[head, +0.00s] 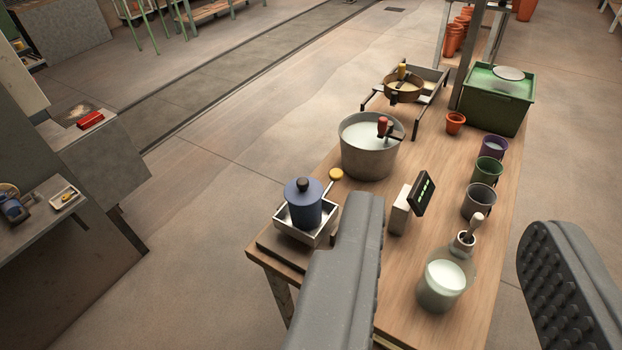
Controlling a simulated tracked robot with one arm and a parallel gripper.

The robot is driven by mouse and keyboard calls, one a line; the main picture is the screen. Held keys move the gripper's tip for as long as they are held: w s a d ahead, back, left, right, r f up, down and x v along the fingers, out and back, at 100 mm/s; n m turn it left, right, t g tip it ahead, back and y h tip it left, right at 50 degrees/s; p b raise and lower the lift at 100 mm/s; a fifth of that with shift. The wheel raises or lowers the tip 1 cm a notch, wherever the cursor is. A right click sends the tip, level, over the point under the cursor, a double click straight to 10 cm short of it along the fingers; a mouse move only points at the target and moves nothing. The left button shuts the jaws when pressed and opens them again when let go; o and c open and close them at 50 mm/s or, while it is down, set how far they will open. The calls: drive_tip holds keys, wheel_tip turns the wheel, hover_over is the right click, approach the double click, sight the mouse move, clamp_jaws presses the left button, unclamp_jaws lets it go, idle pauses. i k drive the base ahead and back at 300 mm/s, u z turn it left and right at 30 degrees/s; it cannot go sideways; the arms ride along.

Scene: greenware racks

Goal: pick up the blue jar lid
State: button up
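A blue jar (307,215) stands in a square, pale metal tray (314,241) at the near left end of the wooden table. Its blue lid (295,192) sits on top and has a dark round knob. My gripper (455,215) is open, its two grey fingers wide apart, with nothing held between them. The left finger is just right of the jar in the picture and hides part of the table. The right finger is at the right edge of the picture, beyond the table's side.
Near the jar are a large grey pot (369,161), a small display box (409,206), and a glass jar of white liquid (441,287). Several cups line the right side before a green tub (497,98). Open floor (210,230) lies left of the table.

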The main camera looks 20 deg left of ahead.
sight(301, 192)
drive_tip(key=i, duration=0.9)
drive_tip(key=u, duration=0.05)
